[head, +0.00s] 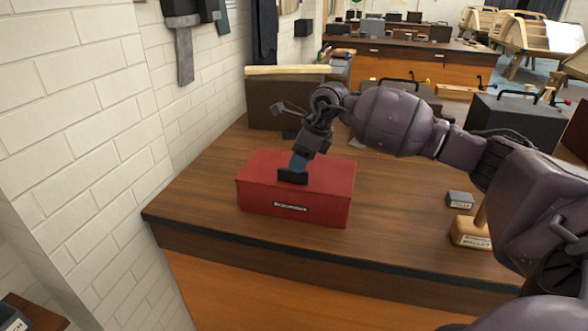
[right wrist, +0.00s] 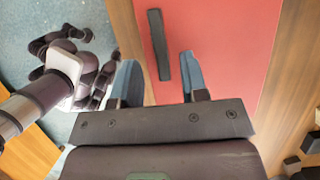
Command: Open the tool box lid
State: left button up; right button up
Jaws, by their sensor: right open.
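The tool box (head: 325,205) is a red box with a flat top and a dark label on its front, standing on the wooden workbench. A black handle (head: 292,179) sits at the front edge of its lid; the lid looks closed. My right gripper (head: 298,163) is at the lid's front, its blue fingers pointing down just behind the handle in the head view. In the right wrist view, the right gripper (right wrist: 160,78) is open and empty over the red lid (right wrist: 220,50), with the black handle (right wrist: 159,45) ahead between the finger lines. Contact cannot be told. My left gripper does not show.
The workbench (head: 400,215) has free room right of the box. A wooden mallet (head: 470,232) and a small dark block (head: 459,200) stand there. A dark case (head: 283,103) is behind the box, and a white brick wall (head: 75,120) is to the left.

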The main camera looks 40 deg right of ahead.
jog(key=shift+x, duration=1.85)
grip_shut()
